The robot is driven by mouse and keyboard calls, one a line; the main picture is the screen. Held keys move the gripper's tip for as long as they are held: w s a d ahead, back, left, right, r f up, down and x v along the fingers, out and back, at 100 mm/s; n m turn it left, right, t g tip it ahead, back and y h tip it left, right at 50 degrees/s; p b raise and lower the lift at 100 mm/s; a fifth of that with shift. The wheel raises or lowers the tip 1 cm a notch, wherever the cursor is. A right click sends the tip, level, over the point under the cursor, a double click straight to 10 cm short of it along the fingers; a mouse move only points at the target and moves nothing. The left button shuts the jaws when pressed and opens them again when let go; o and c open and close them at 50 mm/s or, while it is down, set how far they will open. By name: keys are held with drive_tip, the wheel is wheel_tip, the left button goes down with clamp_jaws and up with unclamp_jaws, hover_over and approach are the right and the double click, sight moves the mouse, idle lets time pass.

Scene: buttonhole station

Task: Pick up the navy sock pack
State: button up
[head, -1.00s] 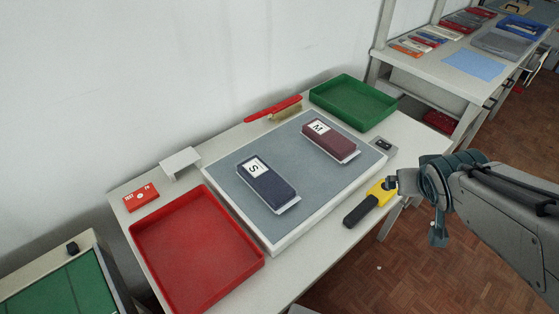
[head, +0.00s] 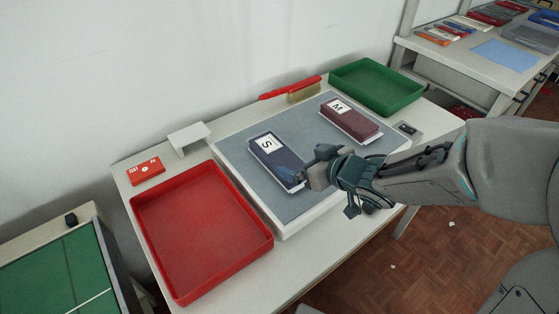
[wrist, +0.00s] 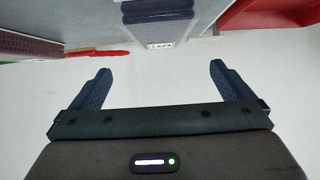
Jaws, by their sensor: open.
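The navy sock pack (head: 270,147) lies on the grey pad of a white-edged board, its white S label towards the wall. My gripper (head: 302,174) is at the pack's near end in the head view and covers part of it; I cannot tell whether they touch. In the wrist view my gripper (wrist: 160,70) is open with nothing between its fingers. There the navy pack (wrist: 156,12) shows at the top centre, ahead of the gap between the fingers. A maroon pack (head: 350,120) labelled M lies on the same pad to the right.
A red tray (head: 262,238) stands left of the board (head: 224,168) and a green tray (head: 418,98) stands behind it at the right. A red-handled brush (head: 290,90), a white stand (head: 188,136) and a red card (head: 146,170) lie along the wall side.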

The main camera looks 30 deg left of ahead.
sight(281, 155)
drive_tip(key=b+x, duration=0.1)
drive_tip(key=x, duration=0.4)
drive_tip(key=shift+w+a+f, duration=0.1)
drive_tip(key=shift+f, duration=0.05)
drive_tip(key=x, duration=0.2)
drive_tip(key=b+x, duration=0.1)
drive_tip(key=x, duration=0.1)
drive_tip(key=shift+f, duration=0.35)
drive_tip(key=shift+w+a+f, duration=0.1)
drive_tip(key=shift+a+f, duration=0.05)
drive_tip(key=shift+a, duration=0.2)
drive_tip(key=c, duration=1.1)
